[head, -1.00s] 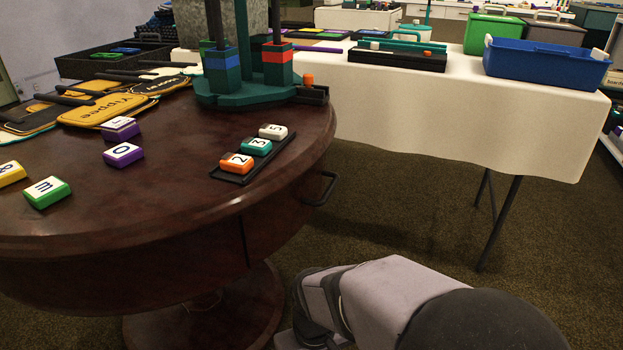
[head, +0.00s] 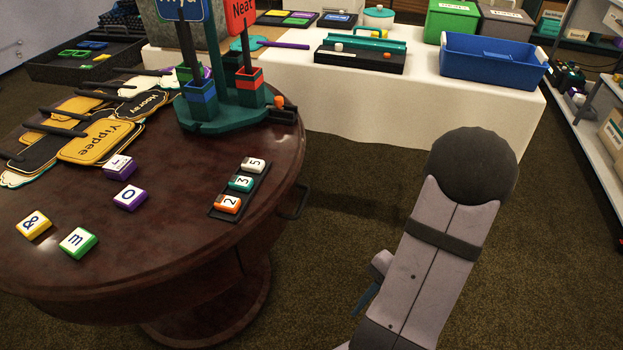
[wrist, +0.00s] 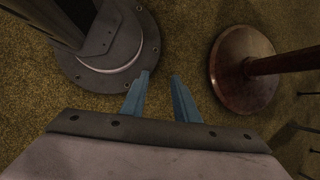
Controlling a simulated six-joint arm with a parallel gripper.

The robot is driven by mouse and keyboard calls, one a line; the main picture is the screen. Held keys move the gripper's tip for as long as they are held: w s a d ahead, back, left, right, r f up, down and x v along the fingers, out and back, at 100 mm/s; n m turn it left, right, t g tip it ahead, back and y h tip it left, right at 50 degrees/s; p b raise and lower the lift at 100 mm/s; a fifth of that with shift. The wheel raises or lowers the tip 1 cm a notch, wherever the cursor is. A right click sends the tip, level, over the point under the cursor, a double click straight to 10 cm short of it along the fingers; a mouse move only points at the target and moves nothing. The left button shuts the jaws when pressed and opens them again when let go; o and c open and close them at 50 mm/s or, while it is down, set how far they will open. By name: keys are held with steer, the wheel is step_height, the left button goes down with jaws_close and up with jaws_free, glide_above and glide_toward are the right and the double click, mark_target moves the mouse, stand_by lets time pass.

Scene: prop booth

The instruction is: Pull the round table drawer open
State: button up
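The round table (head: 120,265) has a dark reddish-brown top and fills the left of the head view. A dark handle (head: 296,203) sticks out from its right side, below the rim. The drawer front behind the handle is mostly in shadow, and I see no gap that shows it open. My gripper (wrist: 160,80) shows two blue fingers apart with nothing between them in the wrist view. They point down over the carpet, between my own base and the table's round foot (wrist: 232,85). In the head view my gripper is mostly hidden behind my arm, away from the handle.
A black tray (head: 222,213) with number blocks sits near the table's right edge. Letter blocks (head: 130,197), paddle signs (head: 100,138) and a green stand (head: 225,122) are also on top. A white-clothed table (head: 400,118) stands behind. Carpet is clear right of the round table.

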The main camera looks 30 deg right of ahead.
steer(key=w+d+r+n+t+y, duration=0.3)
steer(key=w+r+t, duration=0.7)
steer(key=w+r, duration=0.8)
steer(key=n+y, duration=0.2)
steer(key=shift+n+t, duration=0.4)
steer(key=shift+w+a+f, duration=0.1)
steer(key=shift+a, duration=0.05)
steer(key=x, duration=0.7)
steer(key=shift+b, duration=0.4)
jaws_close()
